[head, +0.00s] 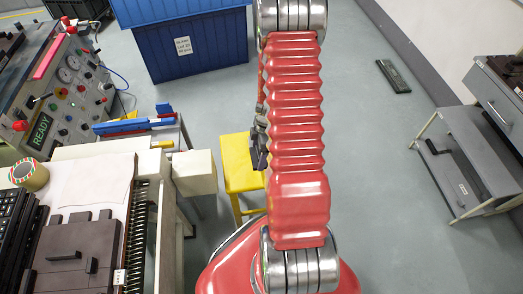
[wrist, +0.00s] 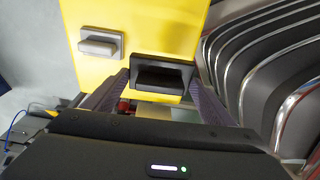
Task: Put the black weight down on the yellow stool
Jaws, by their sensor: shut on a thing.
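The yellow stool (head: 237,165) stands on the floor, partly hidden behind my red arm in the head view. Its yellow top fills the upper middle of the wrist view (wrist: 150,20). My gripper (wrist: 159,88) is shut on the black weight (wrist: 160,73), a dark block with a recess in its face. The weight overlaps the near edge of the stool top in the wrist view; I cannot tell the gap between them. In the head view my gripper (head: 259,150) shows dark beside my arm, over the stool's right side, and the weight is not clear.
A grey block with a raised handle (wrist: 100,43) is on the stool top, left of the held weight. A printing machine with a control panel (head: 60,95) stands left of the stool. A blue crate (head: 190,45) is behind. A grey shelf cart (head: 465,165) stands right, with open floor between.

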